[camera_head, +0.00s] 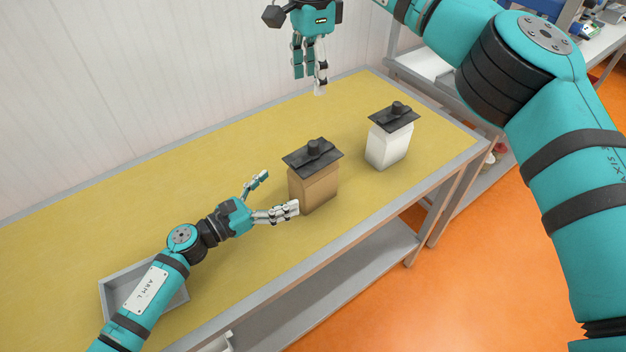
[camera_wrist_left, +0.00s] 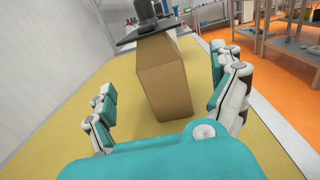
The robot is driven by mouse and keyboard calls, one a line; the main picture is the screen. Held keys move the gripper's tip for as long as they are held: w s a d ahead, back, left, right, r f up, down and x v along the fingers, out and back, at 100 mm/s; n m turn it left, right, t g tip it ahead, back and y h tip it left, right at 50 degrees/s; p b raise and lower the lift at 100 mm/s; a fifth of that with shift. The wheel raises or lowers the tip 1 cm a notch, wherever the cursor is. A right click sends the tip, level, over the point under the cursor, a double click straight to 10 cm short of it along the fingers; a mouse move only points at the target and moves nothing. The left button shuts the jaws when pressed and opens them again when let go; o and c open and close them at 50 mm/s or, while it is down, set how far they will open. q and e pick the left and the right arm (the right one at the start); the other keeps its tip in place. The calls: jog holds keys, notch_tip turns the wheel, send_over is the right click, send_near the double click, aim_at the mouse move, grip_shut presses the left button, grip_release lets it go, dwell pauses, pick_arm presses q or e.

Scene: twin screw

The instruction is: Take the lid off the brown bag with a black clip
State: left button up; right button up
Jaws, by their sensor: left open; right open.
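The brown bag (camera_head: 314,188) stands upright on the yellow table, with a flat black lid (camera_head: 303,163) and a black knob (camera_head: 314,147) on top. In the left wrist view the bag (camera_wrist_left: 165,82) stands straight ahead, between and beyond the open fingers; its lid (camera_wrist_left: 146,33) shows at the top edge. My left gripper (camera_head: 278,197) is open just left of the bag, low down, one fingertip close to its side; I cannot tell if they touch. My right gripper (camera_head: 314,84) is open and empty, higher up, over the table's back part.
A white bag (camera_head: 387,149) with a similar black lid (camera_head: 394,119) stands to the right of the brown bag. A grey tray (camera_head: 117,300) lies under my left arm. The yellow table (camera_head: 100,205) is otherwise clear. A wall runs behind it; shelving stands at right.

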aim_at(293, 179)
pick_arm(q)
jog(key=x, duration=0.4)
jog(key=shift+w+a+f, duration=0.15)
jog(key=shift+w+a, duration=0.05)
jog(key=shift+w, duration=0.15)
jog(key=x, duration=0.5)
jog(key=shift+s+d, duration=0.2)
jog(key=shift+d, duration=0.1)
jog(key=shift+w+d, duration=0.4)
jog(key=shift+w, duration=0.1)
pick_arm(e)
jog(key=shift+w+f, duration=0.1)
jog(key=shift+w, duration=0.2)
pick_arm(q)
jog(key=shift+c, duration=0.4)
